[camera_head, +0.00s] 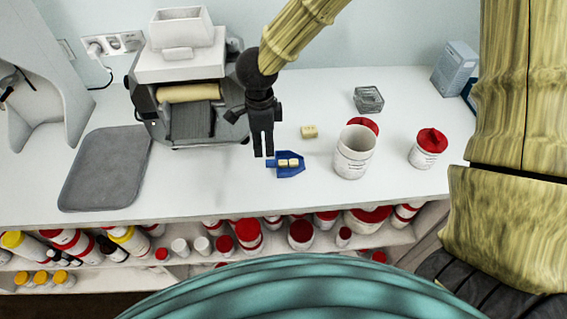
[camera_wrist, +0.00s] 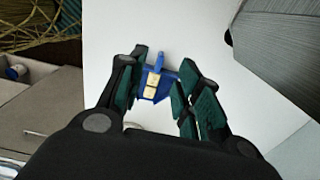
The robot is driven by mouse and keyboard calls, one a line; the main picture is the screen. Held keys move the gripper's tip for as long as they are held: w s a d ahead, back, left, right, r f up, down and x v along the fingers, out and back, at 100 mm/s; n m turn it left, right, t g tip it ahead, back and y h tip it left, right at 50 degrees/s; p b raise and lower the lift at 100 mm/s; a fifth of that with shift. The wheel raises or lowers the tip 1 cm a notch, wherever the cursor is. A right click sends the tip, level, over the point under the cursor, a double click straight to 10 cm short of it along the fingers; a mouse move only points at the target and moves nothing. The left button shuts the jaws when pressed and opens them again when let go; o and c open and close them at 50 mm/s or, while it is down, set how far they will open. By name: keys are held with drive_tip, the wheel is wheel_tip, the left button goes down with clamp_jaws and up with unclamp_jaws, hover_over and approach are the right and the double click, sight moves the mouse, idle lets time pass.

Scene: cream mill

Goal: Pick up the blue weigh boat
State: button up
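The blue weigh boat (camera_head: 291,172) lies on the white counter, its narrow spout end pointing left. Two cream-coloured blocks (camera_head: 288,162) sit in it. My gripper (camera_head: 263,155) points down over the counter, its fingertips just above and beside the boat's narrow left end. In the wrist view, the weigh boat (camera_wrist: 148,93) shows between the two spread fingers of my gripper (camera_wrist: 163,65), beyond the tips. The fingers look open with nothing held. The exact height gap to the boat is hard to tell.
A roller mill (camera_head: 188,110) stands behind left, with a grey mat (camera_head: 106,170) beside it. A cream block (camera_head: 309,131), an open white tub (camera_head: 352,158), a red-lidded jar (camera_head: 427,150) and a clear dish (camera_head: 368,99) are to the right. Bottles fill the shelf below.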

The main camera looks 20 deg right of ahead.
sight(267, 160)
drive_tip(key=shift+w+d+f+p, duration=0.15)
drive_tip(key=shift+f+p, duration=0.3)
drive_tip(key=shift+f, duration=1.45)
drive_tip(key=shift+s+d+f+p, duration=0.1)
drive_tip(key=shift+f+p, duration=0.3)
drive_tip(key=shift+f, duration=1.5)
drive_tip(key=shift+c, duration=0.4)
clamp_jaws()
